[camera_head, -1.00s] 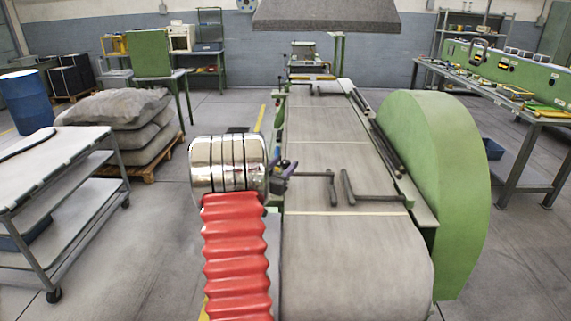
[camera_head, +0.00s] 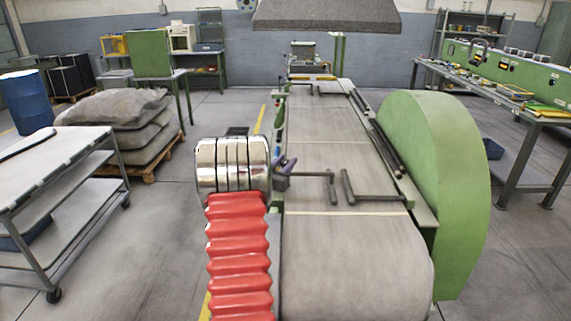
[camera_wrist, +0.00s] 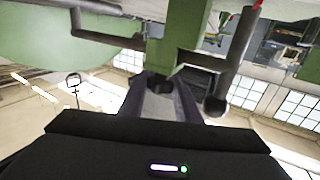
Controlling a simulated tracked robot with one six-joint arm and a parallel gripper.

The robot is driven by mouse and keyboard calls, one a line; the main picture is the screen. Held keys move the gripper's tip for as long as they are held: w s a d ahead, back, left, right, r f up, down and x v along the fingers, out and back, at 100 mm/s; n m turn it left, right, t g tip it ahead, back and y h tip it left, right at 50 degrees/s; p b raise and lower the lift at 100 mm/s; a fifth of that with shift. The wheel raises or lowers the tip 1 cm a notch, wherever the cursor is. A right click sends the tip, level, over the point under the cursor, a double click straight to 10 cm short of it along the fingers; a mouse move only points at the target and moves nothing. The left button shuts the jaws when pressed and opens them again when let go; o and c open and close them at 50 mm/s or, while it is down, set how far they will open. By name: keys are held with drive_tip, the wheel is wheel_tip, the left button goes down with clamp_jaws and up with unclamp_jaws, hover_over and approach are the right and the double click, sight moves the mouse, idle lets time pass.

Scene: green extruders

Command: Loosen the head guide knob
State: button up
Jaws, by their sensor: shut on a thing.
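In the wrist view, my gripper (camera_wrist: 163,98) has its two dark fingers closed around a small black knob (camera_wrist: 160,84) below a green machine part (camera_wrist: 180,45). The knob fits the head guide knob. In the head view, my gripper (camera_head: 284,165) is at the left edge of the extruder conveyor (camera_head: 345,250), just right of my chrome wrist. The knob itself is hidden there by my arm.
Two dark bent handles, left (camera_head: 318,175) and right (camera_head: 372,197), reach over the belt beside my gripper. A large green wheel guard (camera_head: 435,190) stands at right. A grey cart (camera_head: 60,185) and stacked sacks (camera_head: 125,125) stand at left.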

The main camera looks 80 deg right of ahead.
drive_tip(key=shift+c, duration=1)
drive_tip(key=shift+n+t, duration=0.7)
drive_tip(key=shift+t, duration=0.4)
drive_tip(key=o, duration=1)
drive_tip(key=shift+o, duration=0.2)
drive_tip(key=shift+a, duration=0.1)
drive_tip(key=w+a, duration=0.1)
drive_tip(key=a, duration=1.2)
drive_tip(key=shift+a, duration=0.3)
drive_tip(key=shift+f, duration=0.15)
